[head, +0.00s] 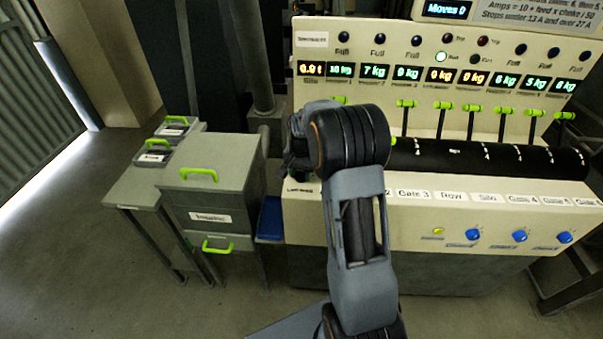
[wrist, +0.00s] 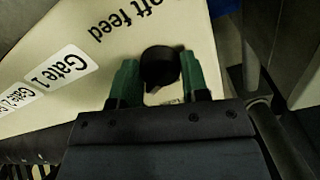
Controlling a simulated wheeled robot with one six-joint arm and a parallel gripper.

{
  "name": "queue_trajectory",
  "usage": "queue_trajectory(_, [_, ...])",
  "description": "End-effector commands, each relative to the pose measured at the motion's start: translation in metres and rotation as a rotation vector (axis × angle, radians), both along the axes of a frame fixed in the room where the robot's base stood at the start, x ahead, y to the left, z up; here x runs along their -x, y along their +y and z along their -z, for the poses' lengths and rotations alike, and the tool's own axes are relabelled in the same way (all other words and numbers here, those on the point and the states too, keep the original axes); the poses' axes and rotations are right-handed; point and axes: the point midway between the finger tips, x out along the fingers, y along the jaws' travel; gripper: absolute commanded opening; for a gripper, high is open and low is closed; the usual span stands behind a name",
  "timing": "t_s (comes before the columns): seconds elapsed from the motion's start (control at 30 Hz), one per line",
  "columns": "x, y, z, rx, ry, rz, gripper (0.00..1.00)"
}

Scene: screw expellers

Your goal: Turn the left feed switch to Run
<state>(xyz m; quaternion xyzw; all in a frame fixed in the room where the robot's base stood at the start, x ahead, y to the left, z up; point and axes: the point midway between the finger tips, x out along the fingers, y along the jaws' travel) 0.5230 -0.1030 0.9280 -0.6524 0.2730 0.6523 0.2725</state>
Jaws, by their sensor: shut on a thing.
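The left feed switch is a round black knob (wrist: 160,66) on the cream panel, beside the printed words "Left feed" (wrist: 130,14) in the wrist view. My gripper (wrist: 158,80) has its two green fingers on either side of the knob and is shut on it. Which way the knob points cannot be told. In the head view my arm covers the knob and the gripper.
The cream console (head: 400,235) carries several green-handled levers, lit displays and blue knobs (head: 473,236) at right. A "Gate 1" label (wrist: 62,70) lies near the knob. A grey drawer cabinet (head: 215,190) with green handles stands left. The floor at far left is clear.

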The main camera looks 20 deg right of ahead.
Motion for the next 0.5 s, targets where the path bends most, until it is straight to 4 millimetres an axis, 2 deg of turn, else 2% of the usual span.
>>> queue_trajectory(0.03, [-0.0001,-0.0012,-0.0006,0.001,-0.001,0.002,0.18])
queue_trajectory(0.07, [-0.0001,-0.0012,-0.0006,0.001,-0.001,0.002,0.44])
queue_trajectory(0.1, [-0.0001,-0.0012,-0.0006,0.001,-0.001,0.002,0.47])
queue_trajectory(0.3, [-0.0002,0.0002,-0.0003,0.001,-0.001,-0.001,0.67])
queue_trajectory(0.5, [-0.0001,0.0007,-0.0002,0.000,0.000,-0.002,0.67])
